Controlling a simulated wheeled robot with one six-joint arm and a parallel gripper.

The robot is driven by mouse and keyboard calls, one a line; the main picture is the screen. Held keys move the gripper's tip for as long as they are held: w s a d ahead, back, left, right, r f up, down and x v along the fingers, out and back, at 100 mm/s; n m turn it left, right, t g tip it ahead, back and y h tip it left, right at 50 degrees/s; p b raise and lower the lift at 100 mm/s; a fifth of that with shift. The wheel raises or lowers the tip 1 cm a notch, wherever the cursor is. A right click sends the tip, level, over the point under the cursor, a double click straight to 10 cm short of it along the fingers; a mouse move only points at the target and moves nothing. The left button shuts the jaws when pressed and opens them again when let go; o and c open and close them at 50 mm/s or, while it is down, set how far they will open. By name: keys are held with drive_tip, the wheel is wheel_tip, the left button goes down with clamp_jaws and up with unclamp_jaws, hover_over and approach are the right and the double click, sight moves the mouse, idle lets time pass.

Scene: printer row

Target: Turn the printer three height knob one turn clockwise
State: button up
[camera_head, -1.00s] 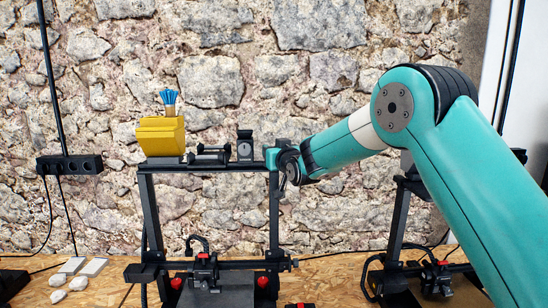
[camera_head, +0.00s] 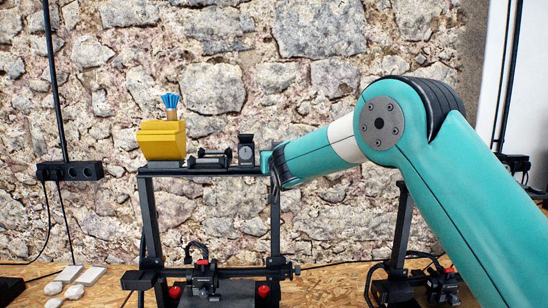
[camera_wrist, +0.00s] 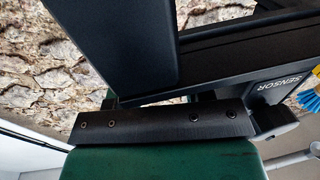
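A black-framed printer (camera_head: 147,215) stands at the centre-left in the head view. A small dark round part (camera_head: 296,270), which may be a knob, sits at the right end of its crossbar. I cannot read which printer is number three. My teal arm reaches in from the right, and its end is at the printer's top right corner. My gripper's fingers are hidden or too small there, so its opening cannot be judged.
A yellow box (camera_head: 160,140) with a blue brush (camera_head: 170,101) and small dark items (camera_head: 210,158) stand on the top bar. A second printer (camera_head: 400,240) stands to the right, partly behind my arm. A socket strip (camera_head: 70,171) hangs left; pale pieces (camera_head: 70,273) lie below.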

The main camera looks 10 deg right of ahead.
drive_tip(key=shift+o, duration=0.6)
drive_tip(key=shift+s+f, duration=0.1)
drive_tip(key=shift+s, duration=0.15)
drive_tip(key=s+b, duration=0.8)
drive_tip(key=s, duration=0.9)
drive_tip(key=shift+a, duration=0.45)
